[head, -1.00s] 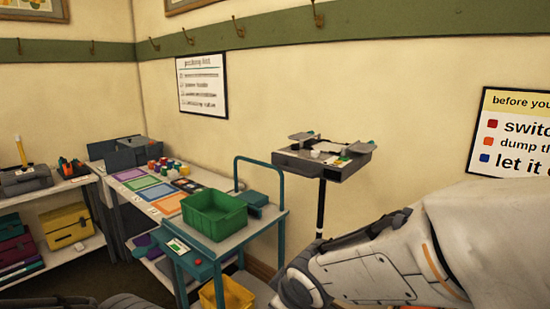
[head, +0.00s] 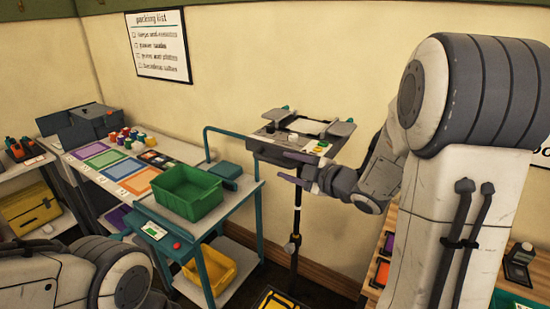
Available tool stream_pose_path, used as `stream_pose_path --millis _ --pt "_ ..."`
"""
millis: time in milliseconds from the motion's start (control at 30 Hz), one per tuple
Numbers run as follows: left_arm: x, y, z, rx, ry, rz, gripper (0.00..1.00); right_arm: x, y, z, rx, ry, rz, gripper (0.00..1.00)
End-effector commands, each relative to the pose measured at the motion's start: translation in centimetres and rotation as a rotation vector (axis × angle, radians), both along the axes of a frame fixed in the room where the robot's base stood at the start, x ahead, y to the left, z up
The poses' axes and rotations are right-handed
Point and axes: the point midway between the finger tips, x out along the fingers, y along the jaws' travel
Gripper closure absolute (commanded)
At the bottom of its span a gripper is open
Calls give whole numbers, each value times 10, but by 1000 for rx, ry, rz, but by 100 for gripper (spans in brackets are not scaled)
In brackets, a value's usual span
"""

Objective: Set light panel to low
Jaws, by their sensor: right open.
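A grey box on a black stand (head: 296,215) is likely the light panel (head: 270,147). It has a pale flat top piece, side flaps, a small white knob (head: 284,136), and green and yellow parts (head: 321,147) near its front right. I cannot read any setting on it. My right gripper (head: 289,168) is open and empty, its two purple-grey fingers pointing left just in front of and below the box's front right part. I cannot tell whether the upper finger touches it. My left arm shows at the lower left; its gripper is out of view.
A teal cart with a green bin (head: 188,195) and a yellow bin (head: 212,268) stands left of the stand. A table with coloured mats (head: 141,181) is farther left. A wooden shelf with coloured items (head: 385,258) stands at the lower right, partly behind my right arm.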

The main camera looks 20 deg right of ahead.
Motion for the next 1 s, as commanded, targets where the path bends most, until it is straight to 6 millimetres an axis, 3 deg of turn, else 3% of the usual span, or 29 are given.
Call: stream_pose_path --millis 100,300,700,733,833,1000 --pt "0 0 9 0 0 0 50 22 10 -3 2 3 4 50" --pt "0 0 16 0 0 1 50 46 17 -10 1 3 0 50" --pt "0 0 17 0 0 1 50 53 16 -13 1 0 -6 50" --pt "0 0 17 0 0 1 50 53 16 -13 1 0 -6 58" --pt "0 0 17 0 0 1 50 53 16 -13 1 0 -6 96" --pt "0 0 17 0 0 1 50 53 16 -13 1 0 -6 100"
